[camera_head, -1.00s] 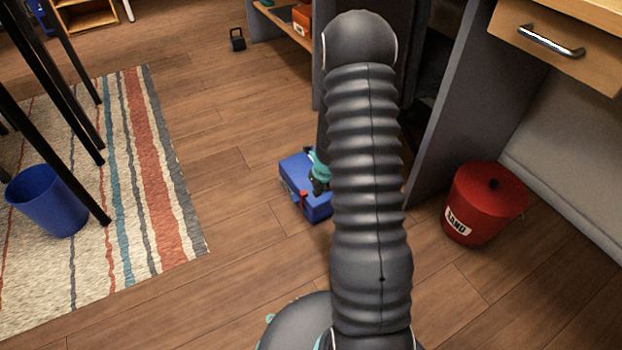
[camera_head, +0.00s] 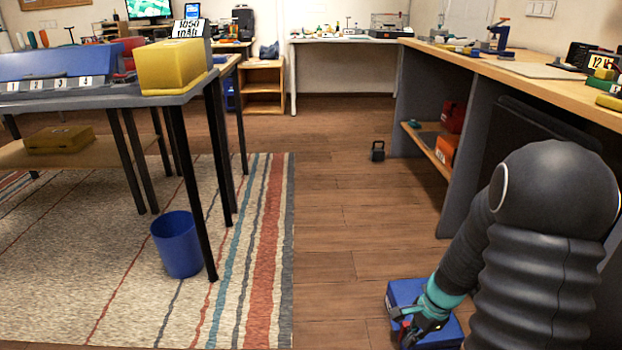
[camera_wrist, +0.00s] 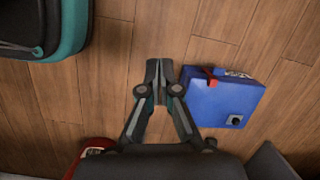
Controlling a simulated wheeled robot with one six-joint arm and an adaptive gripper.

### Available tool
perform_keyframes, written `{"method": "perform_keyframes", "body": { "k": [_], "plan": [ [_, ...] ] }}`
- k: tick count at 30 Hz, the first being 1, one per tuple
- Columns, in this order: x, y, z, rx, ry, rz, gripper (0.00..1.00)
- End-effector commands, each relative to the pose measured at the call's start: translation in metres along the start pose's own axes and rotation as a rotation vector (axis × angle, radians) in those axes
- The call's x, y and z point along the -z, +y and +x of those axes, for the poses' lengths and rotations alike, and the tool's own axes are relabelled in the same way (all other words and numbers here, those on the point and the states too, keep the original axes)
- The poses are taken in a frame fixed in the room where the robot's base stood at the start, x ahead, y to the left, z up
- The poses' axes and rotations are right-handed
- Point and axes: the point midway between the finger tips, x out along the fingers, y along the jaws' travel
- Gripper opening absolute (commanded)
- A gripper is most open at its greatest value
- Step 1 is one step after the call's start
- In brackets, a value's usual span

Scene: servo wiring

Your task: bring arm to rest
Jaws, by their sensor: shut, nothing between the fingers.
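My gripper (camera_wrist: 160,85) is shut with nothing between its fingers in the wrist view. It points down over the bare wood floor, beside a blue box (camera_wrist: 222,95) with a red part on its top edge. In the head view my gripper (camera_head: 415,337) shows at the lower right, in front of the same blue box (camera_head: 405,293), and partly hides it. My dark ribbed arm fills the lower right of that view.
A workbench (camera_head: 520,75) with open shelves runs along the right. A table (camera_head: 120,98) with a yellow bin (camera_head: 175,65) stands at left over a striped rug (camera_head: 110,270). A blue bucket (camera_head: 177,245) and a black weight (camera_head: 377,151) stand on the floor.

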Motion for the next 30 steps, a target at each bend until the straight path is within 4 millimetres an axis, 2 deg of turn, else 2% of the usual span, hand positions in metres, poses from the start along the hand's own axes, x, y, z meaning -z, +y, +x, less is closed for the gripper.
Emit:
{"method": "perform_keyframes", "body": {
  "k": [1, 3, 9, 15, 21, 30],
  "plan": [
    [-0.012, 0.003, -0.020, -0.001, 0.009, -0.107, 0.00],
    [-0.025, 0.009, -0.040, -0.010, 0.019, -0.250, 0.00],
    [-0.061, 0.028, -0.095, -0.035, 0.066, -0.602, 0.00],
    [-0.092, 0.050, -0.144, -0.056, 0.137, -0.880, 0.00],
    [-0.120, 0.073, -0.187, -0.064, 0.231, -1.079, 0.00],
    [-0.158, 0.099, -0.244, -0.003, 0.424, -1.228, 0.00]
  ]
}}
